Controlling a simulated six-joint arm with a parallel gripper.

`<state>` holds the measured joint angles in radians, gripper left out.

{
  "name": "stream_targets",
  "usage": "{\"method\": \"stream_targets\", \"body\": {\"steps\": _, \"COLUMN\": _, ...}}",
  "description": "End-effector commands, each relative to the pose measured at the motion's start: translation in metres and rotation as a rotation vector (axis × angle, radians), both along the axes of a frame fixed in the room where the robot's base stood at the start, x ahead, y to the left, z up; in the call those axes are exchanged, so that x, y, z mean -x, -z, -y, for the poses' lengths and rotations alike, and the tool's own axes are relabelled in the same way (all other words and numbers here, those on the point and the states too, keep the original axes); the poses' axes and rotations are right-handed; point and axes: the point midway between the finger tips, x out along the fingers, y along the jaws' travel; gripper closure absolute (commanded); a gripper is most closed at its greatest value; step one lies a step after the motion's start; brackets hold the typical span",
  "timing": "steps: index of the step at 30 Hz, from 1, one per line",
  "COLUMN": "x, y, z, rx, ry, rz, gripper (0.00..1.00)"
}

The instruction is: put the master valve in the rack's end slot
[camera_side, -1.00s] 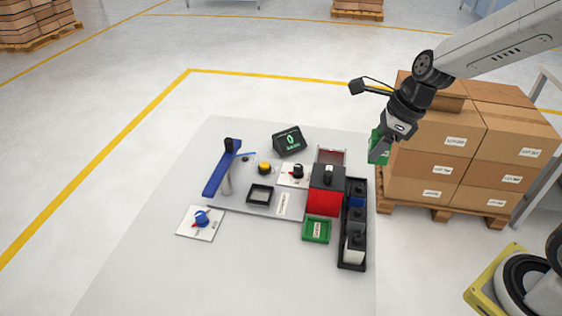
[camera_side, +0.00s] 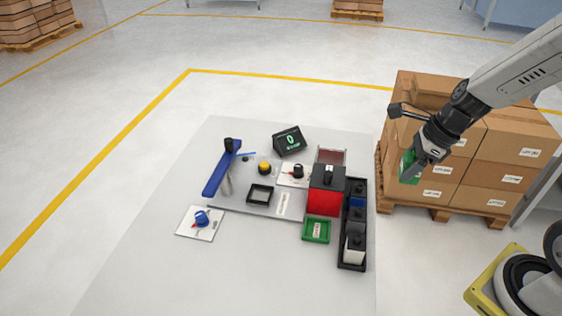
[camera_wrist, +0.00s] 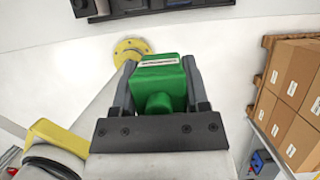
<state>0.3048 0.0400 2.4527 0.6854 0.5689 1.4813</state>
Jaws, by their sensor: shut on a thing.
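My gripper (camera_side: 411,170) is shut on a green block with a pale label, apparently the master valve (camera_side: 408,164). It holds the block in the air in front of the stacked boxes, well right of the mat. In the wrist view the green block (camera_wrist: 160,72) sits between both fingers, with a rounded green knob toward the palm. The black rack (camera_side: 343,260) stands on the right of the mat. It holds several blocks, with blue, grey and white ones visible, the white one at the near end. The far end slot looks dark; I cannot tell whether it is filled.
A red box (camera_side: 324,202) with a black top and a green tray (camera_side: 316,231) stand left of the rack. A blue lever (camera_side: 222,170), a display (camera_side: 289,140) and a white card with a blue knob (camera_side: 200,224) lie further left. Boxes (camera_side: 434,168) on a pallet stand behind my gripper.

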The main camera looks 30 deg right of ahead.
Motion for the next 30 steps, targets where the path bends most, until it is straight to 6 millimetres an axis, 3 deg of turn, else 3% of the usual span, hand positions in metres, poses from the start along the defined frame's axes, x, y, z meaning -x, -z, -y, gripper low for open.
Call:
{"method": "stream_targets", "body": {"steps": 6, "x": 0.0, "y": 0.014, "z": 0.0, "rx": 0.002, "ry": 0.001, "rz": -0.001, "gripper": 1.0}}
{"method": "stream_targets", "body": {"steps": 17, "x": -0.004, "y": 0.018, "z": 0.001, "rx": 0.002, "ry": -0.001, "rz": 0.0, "gripper": 1.0}}
{"method": "stream_targets", "body": {"steps": 30, "x": -0.046, "y": 0.037, "z": 0.004, "rx": 0.002, "ry": 0.0, "rz": -0.002, "gripper": 1.0}}
